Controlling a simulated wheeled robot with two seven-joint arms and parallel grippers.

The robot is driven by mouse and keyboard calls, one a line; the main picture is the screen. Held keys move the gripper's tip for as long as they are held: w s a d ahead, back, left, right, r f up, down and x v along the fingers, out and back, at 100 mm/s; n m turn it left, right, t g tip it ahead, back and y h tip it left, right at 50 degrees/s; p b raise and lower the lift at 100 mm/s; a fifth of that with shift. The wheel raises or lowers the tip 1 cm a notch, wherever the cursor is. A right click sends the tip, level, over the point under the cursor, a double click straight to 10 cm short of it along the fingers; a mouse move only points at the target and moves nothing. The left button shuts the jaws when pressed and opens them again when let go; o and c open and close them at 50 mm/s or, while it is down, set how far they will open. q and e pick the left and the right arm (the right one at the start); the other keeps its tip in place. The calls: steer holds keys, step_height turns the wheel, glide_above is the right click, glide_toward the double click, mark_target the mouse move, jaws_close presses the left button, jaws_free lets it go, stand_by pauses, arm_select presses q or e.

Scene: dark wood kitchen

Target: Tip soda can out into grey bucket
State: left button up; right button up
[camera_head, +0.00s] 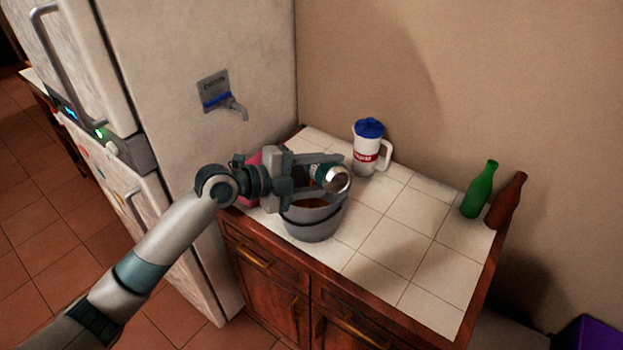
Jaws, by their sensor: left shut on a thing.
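My left gripper (310,178) is shut on the soda can (335,180). The can is tilted onto its side over the grey bucket (313,228), with its silver end facing right and toward me. The bucket stands on the white tiled counter, near its front edge. Something brownish shows inside the bucket under the gripper; I cannot tell what it is. My left arm comes in from the lower left. My right gripper is not in view.
A white jug (367,150) with a blue lid stands behind the bucket. A green bottle (480,190) and a brown bottle (506,201) stand at the counter's right end. A pink thing (247,200) is partly hidden behind my arm. The fridge (215,60) borders the counter's left. Counter's middle is clear.

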arm_select(q)
steer(key=shift+w+f+n+b, duration=0.1)
steer(key=shift+n+b, duration=0.2)
steer(key=shift+b, duration=0.15)
steer(key=shift+a+f+b, duration=0.1)
steer(key=shift+b, duration=0.2)
steer(key=shift+w+f+n+g+b, duration=0.25)
steer(key=shift+n+b, duration=0.25)
steer(key=shift+b, duration=0.25)
steer(key=shift+w+a+r+n+h, duration=0.1)
steer(key=shift+a+r+n+h, duration=0.05)
steer(key=shift+r+n+h, duration=0.2)
steer(key=shift+w+a+r+n+g+b, duration=0.2)
steer(key=shift+n+b, duration=0.35)
steer(key=shift+b, duration=0.45)
steer(key=shift+w+r+n+g+h+b, duration=0.25)
steer(key=shift+w+r+n+h+b, duration=0.1)
steer(key=shift+n+b, duration=0.2)
steer(key=shift+a, duration=0.1)
steer(key=shift+r+n, duration=0.15)
steer(key=shift+n, duration=0.2)
